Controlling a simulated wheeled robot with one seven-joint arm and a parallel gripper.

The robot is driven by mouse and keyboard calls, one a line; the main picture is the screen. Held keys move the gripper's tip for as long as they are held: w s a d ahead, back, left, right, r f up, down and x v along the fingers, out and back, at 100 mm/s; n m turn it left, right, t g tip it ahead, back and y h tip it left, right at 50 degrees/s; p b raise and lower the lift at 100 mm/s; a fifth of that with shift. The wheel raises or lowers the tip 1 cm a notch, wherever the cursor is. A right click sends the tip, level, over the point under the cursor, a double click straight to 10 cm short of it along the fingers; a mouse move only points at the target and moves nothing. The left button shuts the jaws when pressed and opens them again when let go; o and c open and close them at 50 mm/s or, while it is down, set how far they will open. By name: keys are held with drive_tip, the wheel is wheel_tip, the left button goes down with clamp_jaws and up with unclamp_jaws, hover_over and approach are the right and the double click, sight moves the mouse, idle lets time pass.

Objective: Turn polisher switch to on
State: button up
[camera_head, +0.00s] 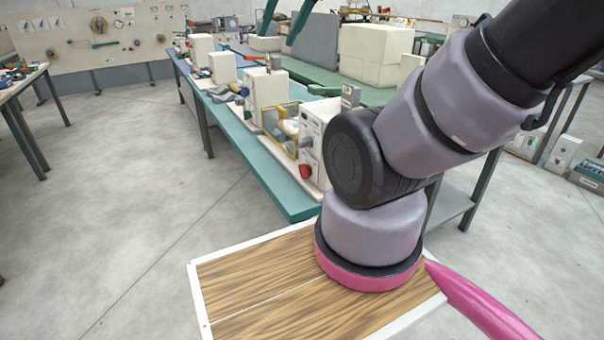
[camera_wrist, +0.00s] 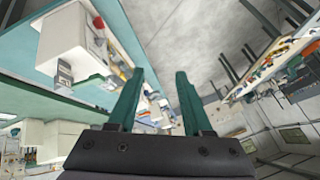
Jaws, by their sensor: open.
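A white boxy machine (camera_head: 315,135) stands at the near end of the teal-topped bench, with a red knob (camera_head: 306,171) low on its front. I cannot tell for sure whether this is the polisher and its switch. In the wrist view a white machine (camera_wrist: 68,38) with a red knob (camera_wrist: 99,22) shows at upper left, apart from my fingers. My gripper (camera_wrist: 160,72) is open and empty, its two dark green fingers spread. In the head view two dark green fingers, apparently my gripper (camera_head: 277,40), show at the top, above the bench and beyond the near machine.
The teal bench (camera_head: 262,172) carries a row of white machines, tools and yellow fittings. A second green-topped table (camera_head: 370,95) holds big pale boxes behind it. A side table (camera_head: 22,80) stands at far left. The grey floor (camera_head: 120,190) left of the bench is clear.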

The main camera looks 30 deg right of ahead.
drive_tip(key=w+d+f+n+g+h, duration=0.1)
drive_tip(key=w+f+n+g+h, duration=0.2)
drive_tip(key=w+f+n+g, duration=0.5)
drive_tip(key=w+f+n+g+h, duration=0.2)
drive_tip(key=w+f+n+h, duration=0.3)
drive_tip(key=f, duration=0.7)
drive_tip(key=n+t+h, duration=0.3)
drive_tip(key=n+h, duration=0.9)
drive_tip(key=n, duration=0.6)
approach(300, 170)
drive_tip(key=d, duration=0.9)
drive_tip(key=shift+w+d+f, duration=0.15)
drive_tip(key=shift+w, duration=0.05)
clamp_jaws()
